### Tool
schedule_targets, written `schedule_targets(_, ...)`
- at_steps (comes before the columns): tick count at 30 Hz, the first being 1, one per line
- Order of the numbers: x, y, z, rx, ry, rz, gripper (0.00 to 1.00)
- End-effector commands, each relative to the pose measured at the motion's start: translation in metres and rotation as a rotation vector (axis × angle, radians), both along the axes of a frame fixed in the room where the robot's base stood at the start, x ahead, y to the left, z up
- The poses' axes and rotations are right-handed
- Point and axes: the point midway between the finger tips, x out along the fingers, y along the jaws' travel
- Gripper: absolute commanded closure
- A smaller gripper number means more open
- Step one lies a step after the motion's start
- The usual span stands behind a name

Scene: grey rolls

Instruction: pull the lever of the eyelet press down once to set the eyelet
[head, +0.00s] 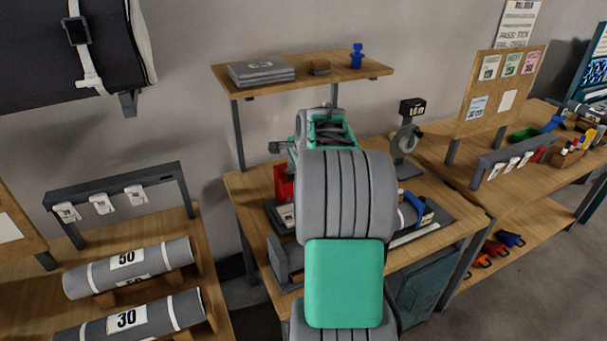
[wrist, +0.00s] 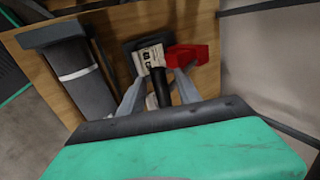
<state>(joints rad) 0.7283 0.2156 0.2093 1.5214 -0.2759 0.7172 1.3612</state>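The eyelet press is partly visible in the wrist view, with a red part (wrist: 190,52) and a pale block with dark markings (wrist: 150,55). A black lever handle (wrist: 161,90) points toward my gripper (wrist: 158,86). The fingers are apart, one on each side of the handle, with gaps seeming to show; contact is unclear. In the head view the red part of the press (head: 283,182) shows left of my arm on the wooden bench (head: 252,190). My arm hides the lever and gripper there.
A grey roll with a white band (wrist: 82,75) lies left of the press in the wrist view. A shelf (head: 340,80) stands over the back of the bench. A tape stand (head: 405,145) and a blue-and-white item (head: 418,210) are right of my arm.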

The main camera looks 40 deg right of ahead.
Motion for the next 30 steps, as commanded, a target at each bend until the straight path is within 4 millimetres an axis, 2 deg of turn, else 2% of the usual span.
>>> schedule_targets(2, 0.000, 0.000, 0.000, 0.000, 0.000, 0.000, 0.62)
schedule_targets(15, 0.000, 0.000, 0.000, 0.000, 0.000, 0.000, 0.96)
schedule_targets(30, -0.008, 0.002, -0.016, 0.001, 0.002, 0.000, 0.96)
